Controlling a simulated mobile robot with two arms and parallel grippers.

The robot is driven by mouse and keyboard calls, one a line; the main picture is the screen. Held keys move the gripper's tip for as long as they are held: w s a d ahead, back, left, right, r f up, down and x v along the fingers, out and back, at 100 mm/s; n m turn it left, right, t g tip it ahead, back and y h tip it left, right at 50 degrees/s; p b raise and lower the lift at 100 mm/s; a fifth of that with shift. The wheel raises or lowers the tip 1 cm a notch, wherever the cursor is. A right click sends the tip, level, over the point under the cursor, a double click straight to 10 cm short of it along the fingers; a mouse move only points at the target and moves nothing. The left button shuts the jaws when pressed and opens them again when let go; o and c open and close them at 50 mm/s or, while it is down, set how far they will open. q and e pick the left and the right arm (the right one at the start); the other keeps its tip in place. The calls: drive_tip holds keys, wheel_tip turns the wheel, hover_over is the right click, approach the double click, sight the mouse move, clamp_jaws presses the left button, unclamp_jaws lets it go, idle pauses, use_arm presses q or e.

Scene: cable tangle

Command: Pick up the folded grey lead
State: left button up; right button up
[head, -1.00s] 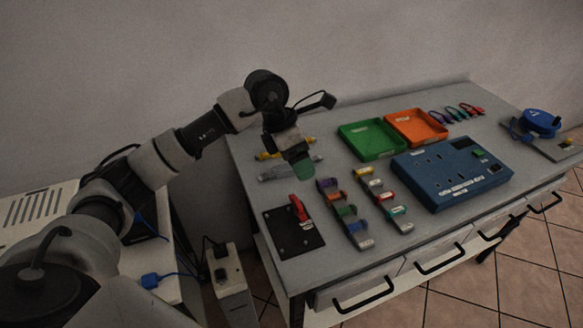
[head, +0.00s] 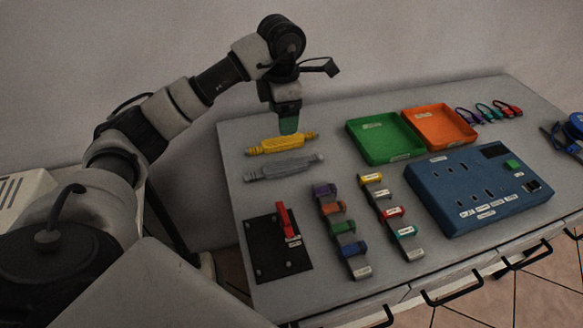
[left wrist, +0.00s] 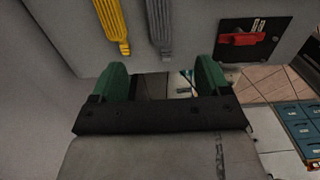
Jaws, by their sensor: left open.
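The folded grey lead (head: 284,167) lies on the table near its back left part, just in front of the folded yellow lead (head: 282,144). In the left wrist view the grey lead (left wrist: 159,22) and the yellow lead (left wrist: 111,22) lie side by side beyond my fingers. My left gripper (head: 289,124) is above the table near the right part of the yellow lead, pointing down. Its green fingertips (left wrist: 164,78) are apart with nothing between them. The grey lead is outside the fingers. My right gripper is not in view.
A black plate with a red lever (head: 283,222) is at the table's left front. Two racks of coloured clips (head: 344,229) stand right of it. Green (head: 366,127) and orange (head: 450,112) trays and a blue socket box (head: 450,204) fill the right side.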

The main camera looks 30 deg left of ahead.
use_arm(q)
wheel_tip(320, 180, down, 3)
drive_tip(key=b, duration=0.4)
hover_over(285, 164)
wheel_tip(285, 164, down, 7)
drive_tip(key=shift+s+r, duration=0.1)
wheel_tip(285, 164, down, 6)
drive_tip(key=shift+r, duration=0.15)
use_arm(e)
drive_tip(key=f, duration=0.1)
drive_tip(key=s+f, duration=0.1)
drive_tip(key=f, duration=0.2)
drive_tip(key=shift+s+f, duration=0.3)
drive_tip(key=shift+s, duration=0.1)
use_arm(q)
drive_tip(key=c, duration=1)
drive_tip(key=shift+c, duration=0.2)
drive_tip(key=shift+r, duration=0.15)
